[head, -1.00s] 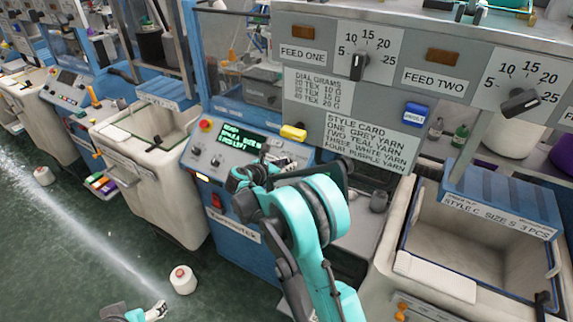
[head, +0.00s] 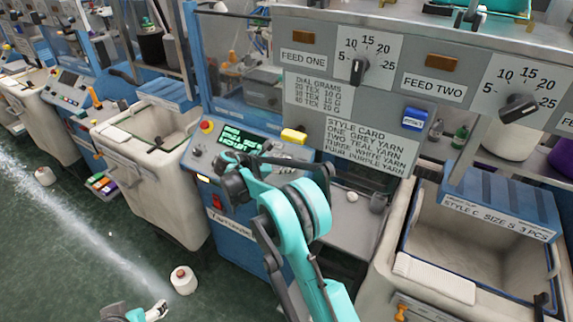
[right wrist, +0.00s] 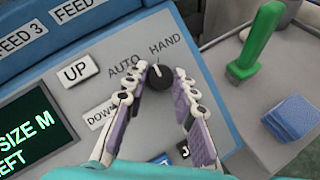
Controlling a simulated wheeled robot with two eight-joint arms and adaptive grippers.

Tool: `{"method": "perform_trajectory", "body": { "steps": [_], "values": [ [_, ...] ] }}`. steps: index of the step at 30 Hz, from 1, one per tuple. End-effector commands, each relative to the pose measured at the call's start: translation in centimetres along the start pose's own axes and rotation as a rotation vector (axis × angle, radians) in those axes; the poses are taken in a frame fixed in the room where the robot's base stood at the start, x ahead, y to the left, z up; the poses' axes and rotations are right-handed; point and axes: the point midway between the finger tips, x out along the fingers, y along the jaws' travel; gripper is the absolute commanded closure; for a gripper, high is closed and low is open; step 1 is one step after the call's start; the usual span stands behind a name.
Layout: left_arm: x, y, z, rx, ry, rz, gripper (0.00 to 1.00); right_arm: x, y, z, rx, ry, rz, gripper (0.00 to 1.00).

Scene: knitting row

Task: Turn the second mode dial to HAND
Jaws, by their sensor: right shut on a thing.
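The mode dial (right wrist: 159,78) is a black round knob with a white mark, on a grey panel in the right wrist view. The labels AUTO (right wrist: 123,65) and HAND (right wrist: 165,46) stand above it, AUTO to the left. The white mark points up, roughly toward HAND; its exact setting is hard to tell. My right gripper (right wrist: 161,74) has its fingertips on either side of the dial, shut on it. In the head view my arm hides the dial at the control panel (head: 203,153). My left gripper (head: 157,310) is low at the bottom left, over the floor, its jaw state unclear.
An UP button (right wrist: 79,70), a DOWN button (right wrist: 101,111) and a green-lettered screen (right wrist: 28,128) lie left of the dial. A green upright piece (right wrist: 257,42) and blue block (right wrist: 290,118) are on the right.

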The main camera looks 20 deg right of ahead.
Motion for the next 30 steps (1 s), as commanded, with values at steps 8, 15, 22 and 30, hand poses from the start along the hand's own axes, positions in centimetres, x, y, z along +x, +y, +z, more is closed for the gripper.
{"method": "perform_trajectory", "body": {
  "steps": [8, 15, 22, 30],
  "values": [
    [-0.8, 0.0, -0.6, 0.000, 0.000, 0.000, 0.34, 0.0, 0.3, 0.2, 0.209, 0.009, -0.120, 1.00],
    [-1.3, 0.0, -0.9, 0.000, 0.000, 0.000, 0.34, 0.0, 0.4, 0.2, 0.344, 0.015, -0.197, 1.00],
    [-1.6, 0.0, -1.1, 0.000, 0.000, 0.000, 0.34, 0.1, 0.4, 0.2, 0.419, 0.018, -0.239, 1.00],
    [-1.7, 0.0, -1.2, 0.000, 0.000, 0.000, 0.34, 0.1, 0.4, 0.2, 0.446, 0.020, -0.254, 1.00]
  ]
}}
